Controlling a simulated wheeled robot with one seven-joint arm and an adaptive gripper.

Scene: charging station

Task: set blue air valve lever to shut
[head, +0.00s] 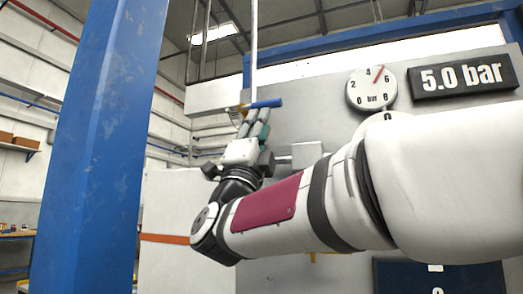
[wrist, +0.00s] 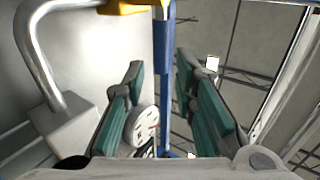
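The blue lever (head: 264,103) lies roughly level in the head view, across the thin upright pipe (head: 254,45). A yellow part (head: 241,108) sits at its left end. In the wrist view the blue lever (wrist: 162,45) runs down from the top, with the yellow part (wrist: 126,7) at the upper left. My gripper (head: 255,122) is just below the lever. In the wrist view, the green finger pads of my gripper (wrist: 158,64) stand apart, one on each side of the lever. Whether either pad touches it I cannot tell.
A round gauge (head: 371,89) hangs on the grey panel, its red needle between 4 and 6. A sign (head: 464,76) beside it reads 5.0 bar. A thick blue post (head: 95,150) stands at the left. A bent grey pipe (wrist: 37,50) is left of my fingers.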

